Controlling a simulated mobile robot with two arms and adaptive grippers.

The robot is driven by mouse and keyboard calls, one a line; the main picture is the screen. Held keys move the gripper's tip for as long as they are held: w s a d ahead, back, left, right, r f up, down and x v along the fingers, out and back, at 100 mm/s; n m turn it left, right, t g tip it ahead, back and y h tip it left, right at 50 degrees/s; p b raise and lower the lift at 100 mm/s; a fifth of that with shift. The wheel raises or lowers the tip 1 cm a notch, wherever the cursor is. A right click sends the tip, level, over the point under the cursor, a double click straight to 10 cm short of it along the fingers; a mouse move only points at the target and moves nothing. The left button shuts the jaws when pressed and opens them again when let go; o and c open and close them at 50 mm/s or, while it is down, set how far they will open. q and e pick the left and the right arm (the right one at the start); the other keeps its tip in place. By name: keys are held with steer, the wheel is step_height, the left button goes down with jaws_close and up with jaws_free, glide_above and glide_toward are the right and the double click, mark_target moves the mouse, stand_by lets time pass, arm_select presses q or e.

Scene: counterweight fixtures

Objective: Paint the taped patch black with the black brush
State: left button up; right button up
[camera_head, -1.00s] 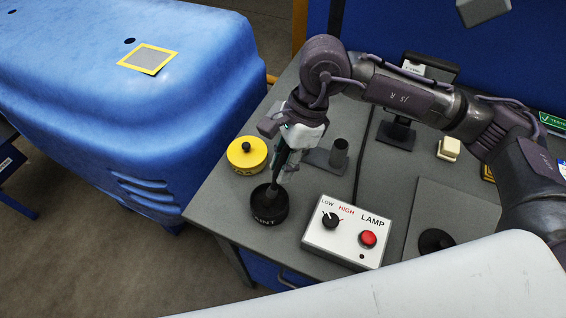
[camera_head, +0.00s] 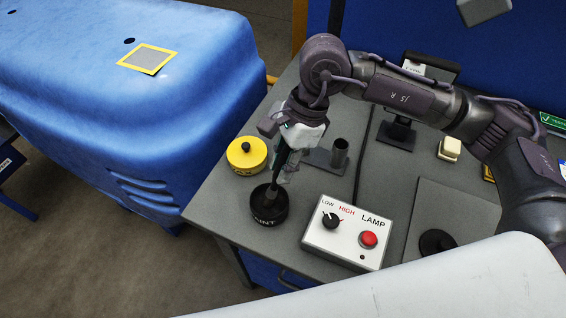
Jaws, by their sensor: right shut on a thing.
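The taped patch (camera_head: 148,59) is a grey square framed in yellow tape on top of the blue fixture (camera_head: 75,110) at the upper left. My right gripper (camera_head: 283,172) is shut on the dark brush (camera_head: 275,187), above the bench. The brush points down, its lower end in the opening of the black paint pot (camera_head: 268,213). The bristle tip is hidden inside the pot. My left gripper is not in view.
A yellow round container with a black knob (camera_head: 246,158) stands left of the brush. A white lamp control box (camera_head: 343,233) with a red button is close on the right. A dark upright holder (camera_head: 339,155) stands behind. The grey bench (camera_head: 214,205) ends left of the pot.

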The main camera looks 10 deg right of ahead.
mark_target(282, 154)
stand_by(0.3)
steer(key=shift+r+p, duration=0.45)
steer(key=shift+r, duration=0.45)
steer(key=shift+r+p, duration=0.9)
steer(key=shift+r, duration=1.65)
